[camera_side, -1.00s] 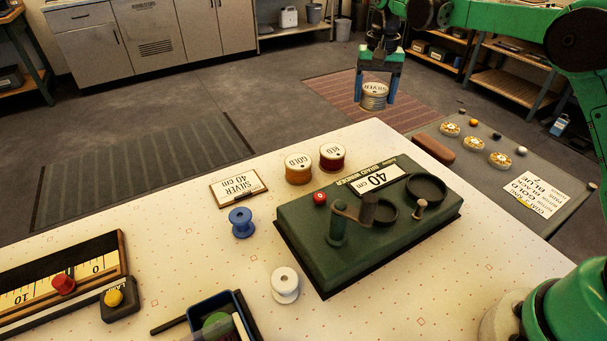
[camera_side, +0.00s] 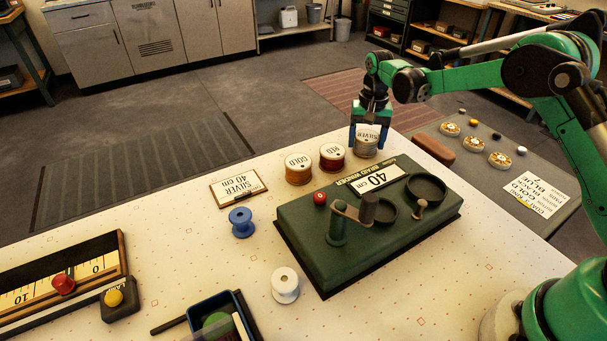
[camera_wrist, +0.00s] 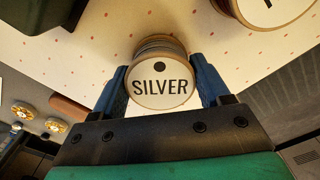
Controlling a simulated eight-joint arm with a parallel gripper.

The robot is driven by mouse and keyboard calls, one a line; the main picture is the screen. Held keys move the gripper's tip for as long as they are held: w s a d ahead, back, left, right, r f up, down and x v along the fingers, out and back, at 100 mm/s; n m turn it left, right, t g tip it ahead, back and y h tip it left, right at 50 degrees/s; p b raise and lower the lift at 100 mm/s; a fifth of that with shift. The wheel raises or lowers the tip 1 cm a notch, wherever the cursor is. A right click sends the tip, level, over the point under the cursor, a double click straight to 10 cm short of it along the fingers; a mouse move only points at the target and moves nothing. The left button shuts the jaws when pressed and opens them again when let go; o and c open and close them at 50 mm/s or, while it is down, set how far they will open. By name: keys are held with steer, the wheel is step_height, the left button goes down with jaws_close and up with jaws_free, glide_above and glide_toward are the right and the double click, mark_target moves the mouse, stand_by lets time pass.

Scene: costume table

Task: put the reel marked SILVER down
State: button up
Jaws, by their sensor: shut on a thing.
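The reel marked SILVER (camera_side: 366,146) has a white labelled top and grey windings. It is at the far edge of the white table (camera_side: 180,260), right of the reel marked RED (camera_side: 332,157). My gripper (camera_side: 369,138) points down with its blue fingers on either side of the reel, shut on it. In the wrist view the SILVER label (camera_wrist: 160,88) faces the camera between both fingers. I cannot tell whether the reel's base touches the table. The reel marked GOLD (camera_side: 299,168) stands left of the RED reel.
The green braid winder (camera_side: 310,245) with a 40 cm plate stands just in front. A SILVER 40 cm card (camera_side: 238,187), a blue spool (camera_side: 241,222) and a white spool (camera_side: 285,284) lie to its left. A brown block (camera_side: 433,149) is right of the reel.

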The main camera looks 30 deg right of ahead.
mark_target(368, 136)
steer(key=o, duration=1.3)
steer(key=shift+f, duration=0.1)
step_height(368, 136, up, 12)
steer(key=s+a+r+n+t, duration=0.35)
steer(key=s+r, duration=0.25)
steer(key=s, duration=0.3)
steer(key=shift+s+a+f+n+t, duration=0.6)
steer(key=shift+s+f, duration=0.25)
steer(key=shift+s, duration=0.7)
steer(key=shift+s+a+f+n+t, duration=0.65)
steer(key=shift+s+f, duration=0.2)
steer(key=shift+s, duration=0.75)
steer(key=shift+s+a+f+n+t, duration=0.6)
steer(key=shift+s+f, duration=0.25)
steer(key=shift+s, duration=0.7)
